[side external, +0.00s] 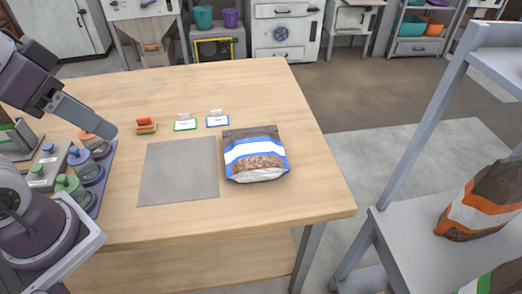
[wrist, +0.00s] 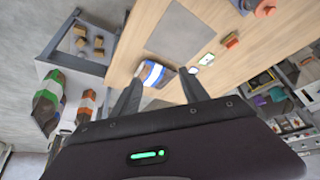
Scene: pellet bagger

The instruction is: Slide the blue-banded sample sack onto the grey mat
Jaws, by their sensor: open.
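The blue-banded sample sack (side external: 256,155) lies on the wooden table, just right of the grey mat (side external: 178,170), with a narrow strip of wood between them. It has a white panel edged in blue and a clear part showing brown pellets. The mat is flat and bare. In the wrist view the sack (wrist: 152,73) appears beyond my fingertips, and the mat (wrist: 180,32) lies above it. My gripper (wrist: 160,76) is open and empty, its two fingers spread apart, well away from the sack. In the side view my fingers cannot be made out.
A green-edged card (side external: 185,124) and a blue-edged card (side external: 217,120) stand behind the mat and sack. An orange stacked item (side external: 146,125) is left of them. Knobbed pots (side external: 88,166) fill the table's left side. A shelf rack (side external: 400,235) with an orange-banded sack (side external: 482,200) stands right.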

